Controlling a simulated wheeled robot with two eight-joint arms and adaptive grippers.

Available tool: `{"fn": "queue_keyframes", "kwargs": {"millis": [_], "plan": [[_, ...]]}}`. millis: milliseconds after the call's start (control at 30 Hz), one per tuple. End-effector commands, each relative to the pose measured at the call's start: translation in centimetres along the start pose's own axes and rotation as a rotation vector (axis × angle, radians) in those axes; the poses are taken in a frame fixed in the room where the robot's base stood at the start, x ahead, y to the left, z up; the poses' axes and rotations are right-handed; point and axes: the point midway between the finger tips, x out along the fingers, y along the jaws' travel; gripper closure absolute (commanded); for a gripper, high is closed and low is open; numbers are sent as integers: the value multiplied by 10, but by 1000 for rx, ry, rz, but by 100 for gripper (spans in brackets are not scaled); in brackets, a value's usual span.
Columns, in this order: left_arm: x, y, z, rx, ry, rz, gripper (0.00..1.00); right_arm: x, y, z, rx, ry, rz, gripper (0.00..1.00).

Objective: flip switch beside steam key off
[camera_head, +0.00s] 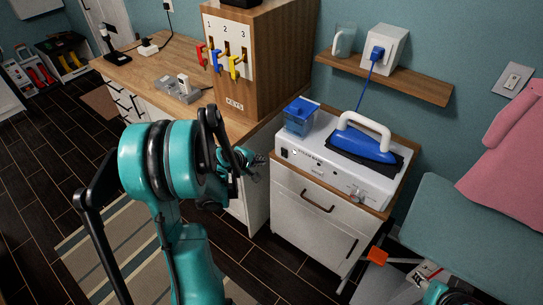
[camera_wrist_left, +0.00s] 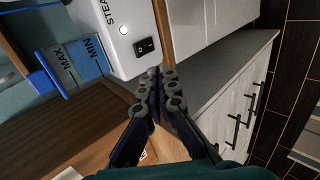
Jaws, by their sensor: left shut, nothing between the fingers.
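The white steam station (camera_head: 330,168) sits on a white cabinet, with a blue iron (camera_head: 362,146) on top and a blue water tank (camera_head: 301,115) at its left. A small black rocker switch (camera_head: 284,153) is on the left end of its front panel. In the left wrist view the switch (camera_wrist_left: 145,46) is beside printed letters "STEA"; I cannot tell its on or off position. My left gripper (camera_head: 258,161) is shut and empty, in front of and just left of the panel. Its fingertips (camera_wrist_left: 161,85) appear close below the switch, apparently apart from it. My right gripper is not clearly visible.
A wooden key box (camera_head: 243,93) with coloured keys stands on the wooden counter at left. A shelf (camera_head: 420,90) carries a white box and a jug. An ironing board (camera_head: 470,225) with pink cloth is at right. A wall switch (camera_head: 513,80) is above it.

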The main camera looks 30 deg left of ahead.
Motion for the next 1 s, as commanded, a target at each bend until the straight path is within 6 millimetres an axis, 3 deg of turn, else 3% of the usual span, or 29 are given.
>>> {"fn": "queue_keyframes", "kwargs": {"millis": [500, 733, 1000], "plan": [[101, 0, 0, 3, -1, 0, 100, 26, 0, 19, 0, 0, 0, 60], [118, 24, 0, 2, -1, -1, 100, 29, 0, 21, 0, 0, 0, 60], [121, 30, 0, 1, 0, 0, 100, 30, 0, 21, 0, 0, 0, 60]]}}
